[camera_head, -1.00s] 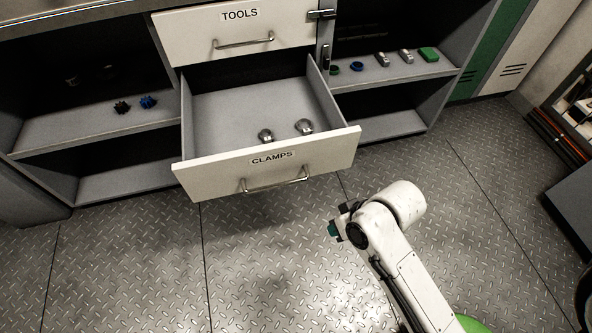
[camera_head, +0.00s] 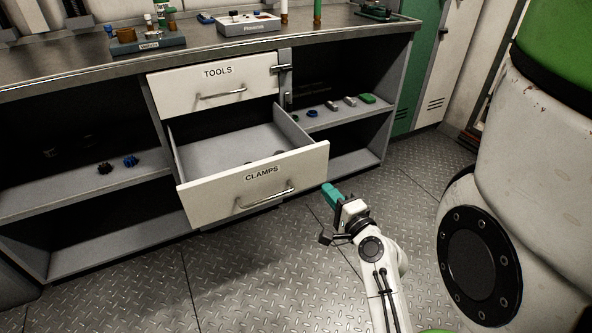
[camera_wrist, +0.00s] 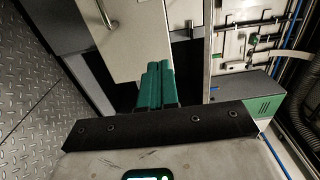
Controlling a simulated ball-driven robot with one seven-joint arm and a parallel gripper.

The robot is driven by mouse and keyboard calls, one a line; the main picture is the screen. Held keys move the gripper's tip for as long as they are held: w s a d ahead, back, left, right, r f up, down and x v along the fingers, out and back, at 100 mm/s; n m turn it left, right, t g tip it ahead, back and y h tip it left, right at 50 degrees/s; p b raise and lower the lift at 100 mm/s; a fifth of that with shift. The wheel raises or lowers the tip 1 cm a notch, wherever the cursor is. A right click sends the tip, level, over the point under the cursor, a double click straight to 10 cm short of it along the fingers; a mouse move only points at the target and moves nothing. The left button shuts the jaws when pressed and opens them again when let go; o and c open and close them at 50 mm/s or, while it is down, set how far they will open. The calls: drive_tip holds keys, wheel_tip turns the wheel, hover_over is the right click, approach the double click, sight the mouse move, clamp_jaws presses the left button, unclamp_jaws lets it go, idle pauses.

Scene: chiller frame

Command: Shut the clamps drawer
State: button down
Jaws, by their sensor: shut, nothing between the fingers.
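The clamps drawer (camera_head: 228,196) stands pulled well out of the bench, its pale front labelled CLAMPS with a bar handle (camera_head: 266,199). The tops of small metal pieces just show inside, mostly hidden behind the front. My gripper (camera_head: 329,192) is just right of the drawer front's right end in the head view, apart from the handle, with its teal fingers together and empty. In the wrist view the shut fingers (camera_wrist: 158,84) point at a pale panel (camera_wrist: 135,38) with a bar handle; I cannot read a label there.
The tools drawer (camera_head: 215,87) above is closed, with a latch (camera_head: 283,68) at its right. Open shelves with small parts flank the drawers. The bench top (camera_head: 330,28) holds trays and tools. The patterned metal floor (camera_head: 240,270) in front is clear.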

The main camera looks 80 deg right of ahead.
sight(299, 157)
drive_tip(key=x, duration=1.3)
drive_tip(key=shift+w+d+p, duration=0.1)
drive_tip(key=shift+w+p, duration=0.05)
drive_tip(key=shift+p, duration=0.2)
